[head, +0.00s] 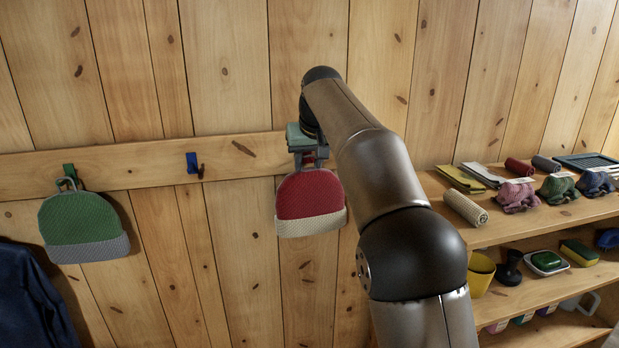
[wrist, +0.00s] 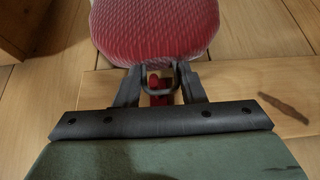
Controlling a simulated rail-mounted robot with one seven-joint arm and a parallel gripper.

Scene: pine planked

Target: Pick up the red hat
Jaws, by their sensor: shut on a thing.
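The red hat (head: 309,194) has a cream brim and hangs upright below my gripper (head: 310,163) in the head view, in front of the pine wall. In the wrist view the red hat (wrist: 155,30) fills the top middle. My gripper (wrist: 160,84) is shut on the dark loop at the top of the hat. A red hook (wrist: 158,97) shows just behind the loop, between the fingers. I cannot tell whether the loop still rests on the hook.
A green hat (head: 82,225) hangs at the left on a green hook. A blue hook (head: 192,160) on the wall rail (head: 135,165) is empty. A dark blue garment (head: 30,300) hangs lower left. Shelves (head: 530,222) with cloths, a yellow cup (head: 480,273) and sponges stand at the right.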

